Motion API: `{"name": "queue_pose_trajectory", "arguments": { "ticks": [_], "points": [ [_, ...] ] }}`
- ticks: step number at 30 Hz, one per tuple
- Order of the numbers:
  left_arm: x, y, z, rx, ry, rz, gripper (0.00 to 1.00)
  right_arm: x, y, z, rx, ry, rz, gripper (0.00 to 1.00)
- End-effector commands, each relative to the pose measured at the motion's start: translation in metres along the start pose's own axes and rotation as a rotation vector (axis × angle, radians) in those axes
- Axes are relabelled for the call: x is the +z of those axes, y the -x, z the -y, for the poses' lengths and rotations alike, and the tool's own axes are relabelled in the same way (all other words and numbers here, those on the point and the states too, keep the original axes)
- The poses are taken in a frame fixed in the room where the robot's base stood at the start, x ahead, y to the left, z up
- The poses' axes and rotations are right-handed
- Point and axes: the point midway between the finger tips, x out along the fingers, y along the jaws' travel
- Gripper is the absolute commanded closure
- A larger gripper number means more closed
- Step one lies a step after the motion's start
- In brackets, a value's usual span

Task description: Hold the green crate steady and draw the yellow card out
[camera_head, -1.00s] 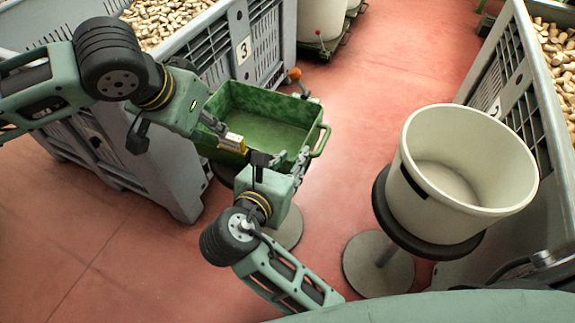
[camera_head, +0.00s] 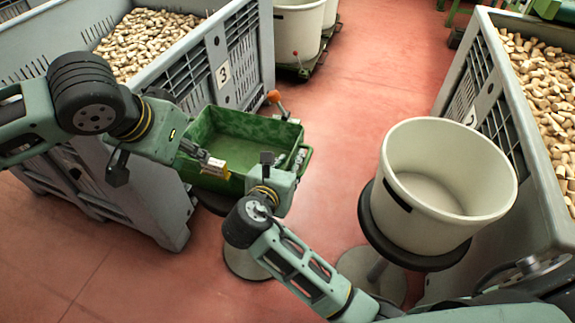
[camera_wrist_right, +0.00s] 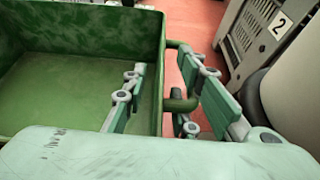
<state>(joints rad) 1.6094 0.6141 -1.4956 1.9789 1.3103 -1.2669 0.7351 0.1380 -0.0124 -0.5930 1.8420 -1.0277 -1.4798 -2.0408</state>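The green crate (camera_head: 240,127) stands in the middle of the head view; its inside and right wall (camera_wrist_right: 151,35) show in the right wrist view. The small yellow card (camera_head: 216,168) is at the crate's near side, towards the left. My left gripper (camera_head: 204,158) reaches the card from the upper left; whether its fingers are closed on it is too small to tell. My right gripper (camera_wrist_right: 165,95) is open at the crate's right side, one finger over the inside, the other outside by the green handle (camera_wrist_right: 178,104). Part of the handle is hidden by the outer finger.
A grey bin of corks (camera_head: 150,40) stands behind the crate at left, with another (camera_head: 490,70) at right. A white tub (camera_head: 440,225) on a black-ringed stand is right of the crate. An orange-tipped lever (camera_head: 273,96) rises at the crate's back edge. Red floor is clear between.

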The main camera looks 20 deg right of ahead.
Motion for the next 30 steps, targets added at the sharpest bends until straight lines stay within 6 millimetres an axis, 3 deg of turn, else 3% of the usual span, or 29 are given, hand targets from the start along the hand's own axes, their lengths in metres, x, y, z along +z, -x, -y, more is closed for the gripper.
{"name": "queue_pose_trajectory", "arguments": {
  "ticks": [9,23,25,30],
  "points": [
    [0.0,0.0,0.0001,0.0,0.0,0.0,0.69,0.0,0.0003,0.0,0.0,0.0,0.0,1.0],
    [0.0,0.0,0.0,0.0,0.0,0.0,0.69,-0.0001,0.0004,0.0,0.0,0.0,0.0,1.0],
    [0.0,0.0,0.0,0.0,0.0,0.0,0.63,-0.0001,0.0004,0.0,0.0,0.001,0.0,1.0],
    [-0.0008,-0.0002,0.0004,-0.001,-0.009,0.003,0.62,-0.0001,0.0004,0.0,0.0,0.001,0.0,1.0]
  ]
}}
